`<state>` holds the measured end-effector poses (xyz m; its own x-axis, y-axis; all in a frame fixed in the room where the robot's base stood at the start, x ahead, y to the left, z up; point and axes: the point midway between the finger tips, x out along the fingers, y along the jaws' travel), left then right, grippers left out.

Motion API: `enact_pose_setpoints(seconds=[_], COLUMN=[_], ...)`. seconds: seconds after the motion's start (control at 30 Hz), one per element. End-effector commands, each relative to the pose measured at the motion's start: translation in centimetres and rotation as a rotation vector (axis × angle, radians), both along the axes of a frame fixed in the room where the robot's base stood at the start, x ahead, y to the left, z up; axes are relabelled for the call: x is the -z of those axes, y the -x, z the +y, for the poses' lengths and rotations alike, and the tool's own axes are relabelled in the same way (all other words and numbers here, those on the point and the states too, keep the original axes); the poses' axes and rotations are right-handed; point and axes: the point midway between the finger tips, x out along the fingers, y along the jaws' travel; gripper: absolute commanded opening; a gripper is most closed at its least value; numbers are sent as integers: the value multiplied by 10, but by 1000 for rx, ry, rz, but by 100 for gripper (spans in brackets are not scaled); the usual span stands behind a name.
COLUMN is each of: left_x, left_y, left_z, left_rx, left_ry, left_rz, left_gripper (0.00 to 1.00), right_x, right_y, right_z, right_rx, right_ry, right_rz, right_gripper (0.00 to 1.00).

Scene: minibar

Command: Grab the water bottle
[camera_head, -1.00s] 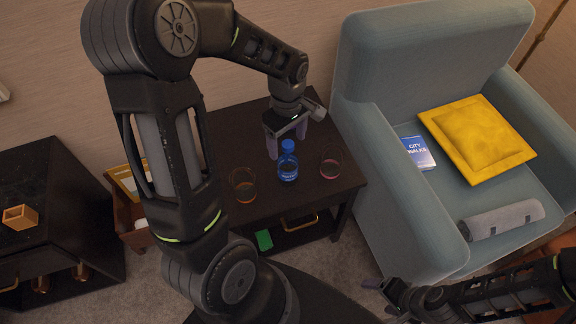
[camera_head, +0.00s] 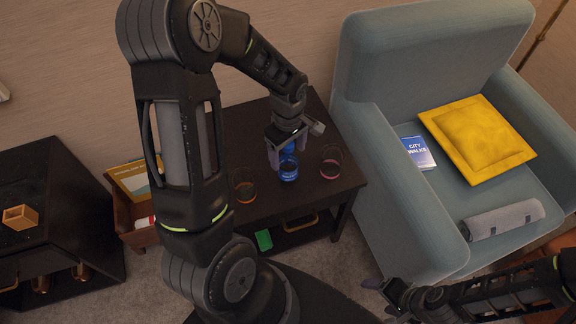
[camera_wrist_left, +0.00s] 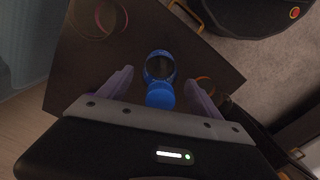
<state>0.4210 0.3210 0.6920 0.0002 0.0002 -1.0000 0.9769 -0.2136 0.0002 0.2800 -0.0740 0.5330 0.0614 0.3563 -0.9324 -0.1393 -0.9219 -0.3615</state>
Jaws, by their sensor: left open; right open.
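The blue water bottle (camera_head: 288,170) stands on the dark side table (camera_head: 330,192) between two glasses. In the left wrist view the bottle (camera_wrist_left: 160,72) shows its blue cap toward me, between the two fingers. My left gripper (camera_head: 287,154) is open around the upper part of the bottle, seen from above and behind; its fingers (camera_wrist_left: 160,88) stand apart on both sides, with gaps to the bottle. The gripper hides part of the cap in the head view. My right gripper (camera_head: 384,296) is open and empty at the lower right, away from the table.
A glass with amber drink (camera_head: 244,190) stands left of the bottle, and a glass with reddish drink (camera_head: 330,168) stands right. A blue-grey armchair (camera_head: 375,150) borders the table on the right. A dark cabinet (camera_head: 70,215) stands at the left.

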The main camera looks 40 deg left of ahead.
Motion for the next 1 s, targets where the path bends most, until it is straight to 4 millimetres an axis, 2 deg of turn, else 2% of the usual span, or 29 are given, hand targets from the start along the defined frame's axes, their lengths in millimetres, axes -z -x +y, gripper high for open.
enact_pose_setpoints(seconds=[0.13,1.0], left_x=[0,0], left_y=[0,0], left_z=[0,0], left_rx=[0,0], left_ry=[0,0], left_rz=[0,0], left_gripper=[72,1], right_x=[0,0], right_y=[0,0], right_z=[0,0], right_rx=[0,0], right_ry=[0,0], right_rz=[0,0], right_gripper=[78,78])
